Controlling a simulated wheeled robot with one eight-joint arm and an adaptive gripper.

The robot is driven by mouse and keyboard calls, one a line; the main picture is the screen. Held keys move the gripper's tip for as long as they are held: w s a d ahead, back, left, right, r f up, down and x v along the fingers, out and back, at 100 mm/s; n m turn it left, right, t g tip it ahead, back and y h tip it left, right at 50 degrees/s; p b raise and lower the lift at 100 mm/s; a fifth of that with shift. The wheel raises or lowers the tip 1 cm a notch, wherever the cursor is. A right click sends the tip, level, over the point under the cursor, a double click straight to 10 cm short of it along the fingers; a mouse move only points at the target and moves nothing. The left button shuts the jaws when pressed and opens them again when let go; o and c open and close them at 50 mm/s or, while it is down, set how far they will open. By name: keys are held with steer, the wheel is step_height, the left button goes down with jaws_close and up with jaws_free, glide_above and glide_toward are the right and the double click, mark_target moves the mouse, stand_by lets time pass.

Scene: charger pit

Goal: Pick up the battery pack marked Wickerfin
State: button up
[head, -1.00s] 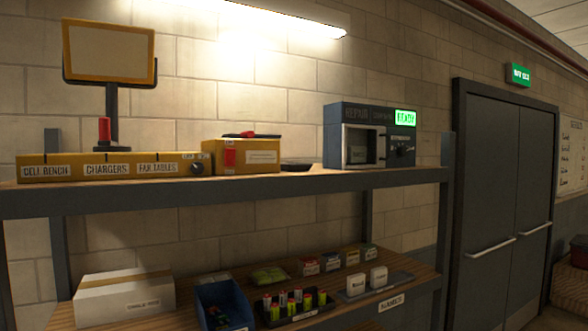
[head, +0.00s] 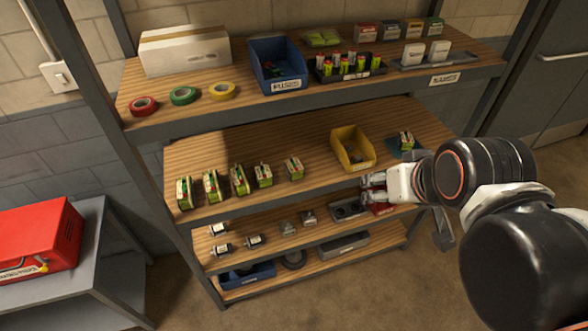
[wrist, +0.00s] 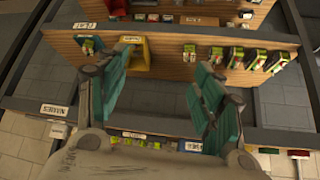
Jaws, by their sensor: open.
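Several green-and-cream battery packs stand in a row on the middle shelf, among them the far-left pack (head: 184,193), one mid-row (head: 238,180) and the right-end one (head: 294,168). Another pack (head: 405,140) sits apart on a teal mat at the shelf's right. Their markings are too small to read, so I cannot tell which is Wickerfin. My gripper (head: 371,190) is open and empty, in front of the shelf's right part. In the wrist view, its spread teal-padded fingers (wrist: 168,88) show with the row of packs (wrist: 236,57) beyond, apart from them.
A yellow bin (head: 352,150) stands between the row and the mat. The upper shelf holds tape rolls (head: 183,96), a blue bin (head: 277,67) and a white box (head: 185,49). Lower shelves hold small parts. A red case (head: 38,243) stands at left. The middle shelf's front edge borders the packs.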

steer(key=shift+o, duration=0.5)
steer(key=n+t+y+b, duration=0.4)
steer(key=t+b, duration=0.2)
steer(key=b, duration=1.1)
glide_above(297, 168)
steer(key=s+d, duration=0.4)
steer(key=s, duration=0.7)
step_height(297, 168, down, 25)
steer(key=b+x, duration=0.1)
steer(key=x, duration=0.3)
steer(key=b+x, duration=0.1)
steer(key=x, duration=0.3)
steer(key=shift+s+a+f, duration=0.1)
steer(key=shift+a, duration=0.1)
steer(key=shift+g, duration=0.3)
steer(key=b+x, duration=0.2)
steer(key=x, duration=0.2)
steer(key=shift+f, duration=0.3)
steer(key=shift+w+a+f, duration=0.1)
steer(key=shift+w+a, duration=0.15)
steer(key=shift+w, duration=0.3)
steer(key=shift+c, duration=0.2)
steer(key=c, duration=1.4)
